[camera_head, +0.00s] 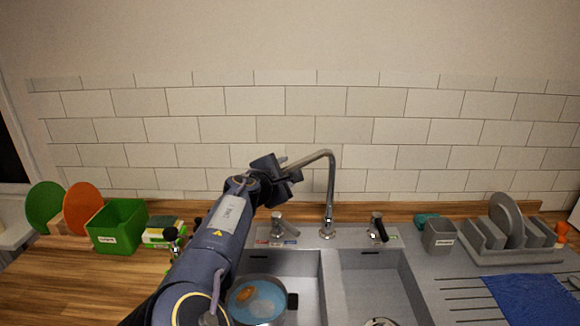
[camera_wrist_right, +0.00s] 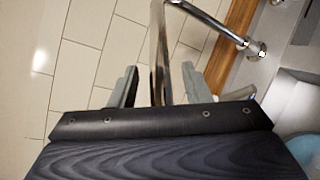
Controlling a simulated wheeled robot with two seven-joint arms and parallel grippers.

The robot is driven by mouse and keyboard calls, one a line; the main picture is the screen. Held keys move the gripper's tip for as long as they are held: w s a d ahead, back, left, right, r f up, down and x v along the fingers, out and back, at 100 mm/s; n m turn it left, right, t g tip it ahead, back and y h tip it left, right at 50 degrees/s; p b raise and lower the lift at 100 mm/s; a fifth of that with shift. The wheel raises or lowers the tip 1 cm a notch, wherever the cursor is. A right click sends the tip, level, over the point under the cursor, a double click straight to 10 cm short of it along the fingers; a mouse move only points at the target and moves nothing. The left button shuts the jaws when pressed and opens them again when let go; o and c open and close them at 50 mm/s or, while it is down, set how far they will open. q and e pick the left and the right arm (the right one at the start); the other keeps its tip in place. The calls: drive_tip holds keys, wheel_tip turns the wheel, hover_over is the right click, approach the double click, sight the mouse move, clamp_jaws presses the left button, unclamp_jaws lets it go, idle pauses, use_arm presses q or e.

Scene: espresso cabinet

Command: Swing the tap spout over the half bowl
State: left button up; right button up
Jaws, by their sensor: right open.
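The chrome tap (camera_head: 331,190) rises behind the divider of the sink, and its spout (camera_head: 310,160) points left, toward the left basin's side. My right gripper (camera_head: 286,172) is at the spout's free end. In the right wrist view the gripper's two fingers (camera_wrist_right: 158,88) are open, with the spout (camera_wrist_right: 161,45) running between them; I cannot tell whether either finger touches it. The right basin (camera_head: 375,285) is empty apart from its drain. The left basin (camera_head: 305,280) is partly hidden by my right arm; I cannot tell for certain which is the half bowl. My left gripper is not in view.
A pan (camera_head: 262,305) with blue water and an orange-brown item sits in the left basin. Tap handles (camera_head: 283,228) (camera_head: 378,228) flank the tap. A grey dish rack (camera_head: 505,235) and blue cloth (camera_head: 535,300) lie right; a green box (camera_head: 118,228) stands left.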

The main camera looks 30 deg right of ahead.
drive_tip(key=shift+x, duration=1.4)
clamp_jaws()
